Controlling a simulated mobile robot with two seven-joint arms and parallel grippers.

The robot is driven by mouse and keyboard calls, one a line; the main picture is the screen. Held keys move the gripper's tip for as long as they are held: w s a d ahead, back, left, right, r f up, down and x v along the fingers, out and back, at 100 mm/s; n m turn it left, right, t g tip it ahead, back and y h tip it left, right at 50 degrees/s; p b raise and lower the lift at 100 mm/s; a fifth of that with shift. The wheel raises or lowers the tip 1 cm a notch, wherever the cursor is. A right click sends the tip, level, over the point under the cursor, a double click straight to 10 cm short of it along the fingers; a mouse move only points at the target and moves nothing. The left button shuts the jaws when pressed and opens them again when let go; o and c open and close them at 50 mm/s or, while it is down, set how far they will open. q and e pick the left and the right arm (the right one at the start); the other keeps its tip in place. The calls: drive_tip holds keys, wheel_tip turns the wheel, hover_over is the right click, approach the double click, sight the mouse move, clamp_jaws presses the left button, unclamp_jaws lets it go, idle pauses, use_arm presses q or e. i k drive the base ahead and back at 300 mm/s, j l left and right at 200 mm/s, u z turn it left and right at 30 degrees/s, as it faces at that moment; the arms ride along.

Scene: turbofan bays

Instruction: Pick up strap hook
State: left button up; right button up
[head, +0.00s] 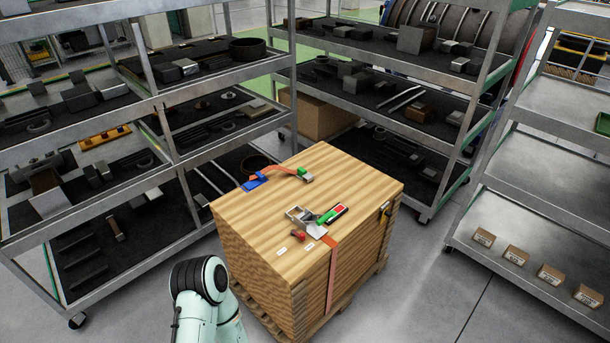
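A wooden crate (250,205) stands on a pallet in the middle of the head view. On its top lies a short loose orange strap (283,170) with a blue piece (256,182) at its left end and a small green and grey end piece (306,175) at its right. A ratchet buckle (318,217) with a red and green handle lies nearer the front edge. An orange strap (332,275) hangs from it down the crate's side. A small dark and yellow fitting (385,209) sits on the right side. I cannot tell which end piece is the hook. Neither gripper shows.
Metal shelf racks with parts stand at the left (160,108) and behind (430,95). A right-hand rack (540,200) carries several small boxes on its bottom shelf. Grey floor (425,285) is free to the crate's right. Part of my pale green arm shows at the bottom.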

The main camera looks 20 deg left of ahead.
sight(302, 173)
drive_tip(key=i+l+u, duration=0.1)
drive_tip(key=l, duration=0.25)
drive_tip(key=i+l+u, duration=0.2)
drive_tip(key=l, duration=0.5)
drive_tip(key=i+l+u, duration=0.1)
drive_tip(key=i+l, duration=0.15)
drive_tip(key=i+l+u, duration=0.1)
drive_tip(key=l, duration=0.3)
drive_tip(key=i+l+u, duration=0.1)
drive_tip(key=i+l, duration=0.25)
